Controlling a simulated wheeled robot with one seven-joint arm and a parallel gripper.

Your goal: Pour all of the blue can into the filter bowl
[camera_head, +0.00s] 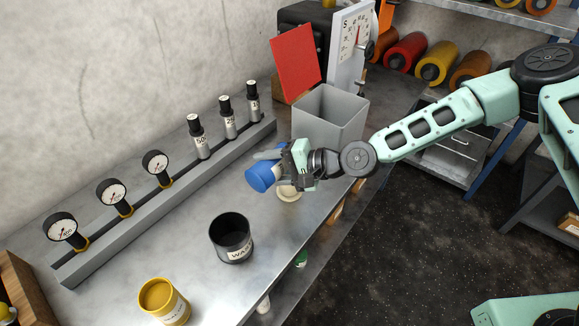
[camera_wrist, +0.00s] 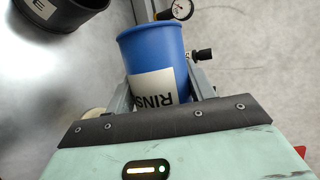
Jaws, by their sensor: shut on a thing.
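The blue can (camera_head: 260,178) is in my gripper (camera_head: 276,164), held above the bench and tipped, with one end pointing to the lower left. In the wrist view the blue can (camera_wrist: 152,50) sits between the two grey fingers, with a white label reading "RINS". Its contents cannot be made out. A small cream round dish (camera_head: 289,192) lies right below my gripper, partly hidden by it; it may be the filter bowl, but I cannot tell. A cream edge also shows beside the left finger in the wrist view.
A black can (camera_head: 231,240) labelled "WAS…" and a yellow can (camera_head: 164,302) stand on the bench (camera_head: 190,225) at the front. A grey rail (camera_head: 140,215) with gauges and black-capped cylinders runs along the left. A grey square bin (camera_head: 330,118) stands behind my gripper.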

